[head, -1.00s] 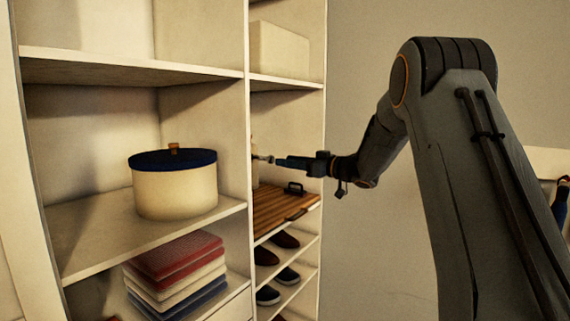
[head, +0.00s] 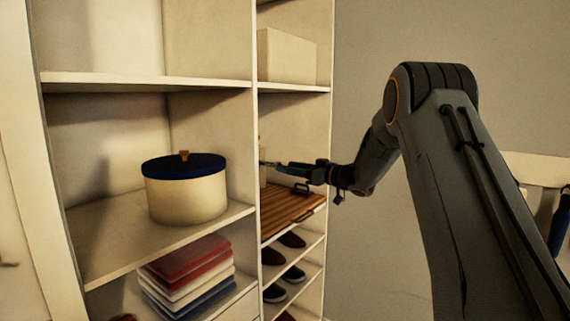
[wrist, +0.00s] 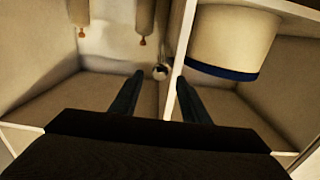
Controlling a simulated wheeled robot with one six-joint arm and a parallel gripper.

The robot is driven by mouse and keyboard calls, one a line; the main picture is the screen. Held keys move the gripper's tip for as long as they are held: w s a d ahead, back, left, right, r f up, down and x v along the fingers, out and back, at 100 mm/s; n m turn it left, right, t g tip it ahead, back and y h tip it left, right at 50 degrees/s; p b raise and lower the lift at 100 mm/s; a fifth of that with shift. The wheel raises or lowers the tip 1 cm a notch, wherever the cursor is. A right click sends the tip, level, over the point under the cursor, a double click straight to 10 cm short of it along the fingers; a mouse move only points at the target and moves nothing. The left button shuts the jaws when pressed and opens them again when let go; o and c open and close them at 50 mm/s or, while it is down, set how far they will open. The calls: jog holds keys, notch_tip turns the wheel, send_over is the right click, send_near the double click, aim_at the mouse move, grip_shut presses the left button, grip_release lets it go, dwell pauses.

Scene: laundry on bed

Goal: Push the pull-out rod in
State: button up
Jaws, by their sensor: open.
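My gripper (head: 272,165) reaches from the right into the right shelf compartment, above a slatted wooden board. A small shiny round knob (wrist: 160,72) shows just beyond the fingertips, beside the pale upright divider. It may be the end of the pull-out rod; its length is not visible, and I cannot tell how far out it stands. In the head view the rod cannot be made out clearly near the fingertips.
The divider (head: 256,120) stands close left of my fingers. A cream round box (head: 186,197) with a blue lid is in the left compartment. The wooden board (head: 287,211) with a black handle lies below my gripper, above shoes. Two pale bottle-like things (wrist: 143,17) show in the wrist view.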

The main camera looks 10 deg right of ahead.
aim_at(274, 164)
jog(key=shift+p+x, duration=0.4)
jog(key=shift+x, duration=1)
grip_shut()
jog(key=shift+b+x, duration=0.9)
jog(key=shift+x, duration=1.25)
jog(key=shift+c, duration=1.8)
grip_release()
jog(key=o, duration=0.4)
jog(key=shift+a, duration=0.1)
jog(key=shift+c, duration=0.2)
